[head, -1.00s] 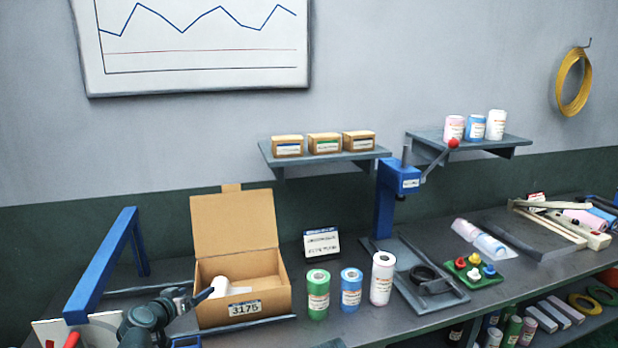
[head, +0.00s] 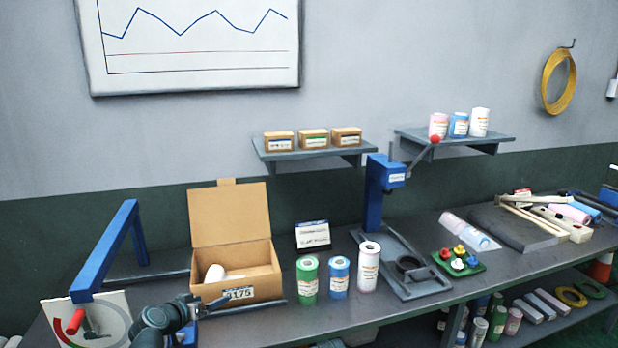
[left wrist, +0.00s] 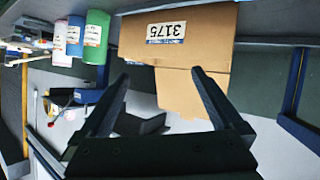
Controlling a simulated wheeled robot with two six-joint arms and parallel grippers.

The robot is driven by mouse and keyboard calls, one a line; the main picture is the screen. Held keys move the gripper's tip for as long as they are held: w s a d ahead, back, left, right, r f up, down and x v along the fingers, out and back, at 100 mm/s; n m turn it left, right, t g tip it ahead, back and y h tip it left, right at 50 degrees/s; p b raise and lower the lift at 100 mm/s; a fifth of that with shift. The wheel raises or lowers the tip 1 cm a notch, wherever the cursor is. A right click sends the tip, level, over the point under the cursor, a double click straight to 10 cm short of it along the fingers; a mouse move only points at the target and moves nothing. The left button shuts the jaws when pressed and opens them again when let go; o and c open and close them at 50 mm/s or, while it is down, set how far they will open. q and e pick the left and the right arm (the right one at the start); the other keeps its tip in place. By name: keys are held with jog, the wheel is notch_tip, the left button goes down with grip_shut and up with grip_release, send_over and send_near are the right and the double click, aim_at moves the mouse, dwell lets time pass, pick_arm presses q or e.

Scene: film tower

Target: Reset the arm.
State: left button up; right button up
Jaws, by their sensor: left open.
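My left gripper (head: 212,304) is low at the front left of the open cardboard box (head: 262,289) labelled 3175. In the left wrist view my left gripper (left wrist: 161,76) has its two fingers spread with nothing between them. The box (left wrist: 195,22) shows upside down beyond the fingertips there, apart from them as far as I can tell. A white roll (head: 215,273) lies inside the box, at its left. My right gripper is not in view.
Green (head: 307,281), blue (head: 339,278) and white (head: 368,267) rolls stand right of the box. A blue press (head: 376,195) stands behind them. A blue frame (head: 105,250) and a white board (head: 110,312) are at the left, near my arm.

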pick_arm(q)
jog(key=s+d+f+m+g, duration=0.2)
jog(key=s+d+f+g, duration=0.3)
jog(key=d, duration=0.5)
jog(key=s+d+f+m+g, duration=0.1)
jog(key=s+d+f+g, duration=0.25)
jog(key=s+d, duration=0.5)
jog(key=s+d+f+g+y, duration=0.1)
jog(key=s+g+y, duration=0.1)
jog(key=s, duration=0.4)
jog(key=s+d+f+g+y, duration=0.2)
jog(key=s+y, duration=0.1)
jog(key=s, duration=0.3)
jog(key=shift+s+f, duration=0.2)
jog(key=shift+s, duration=0.15)
jog(key=shift+d, duration=0.1)
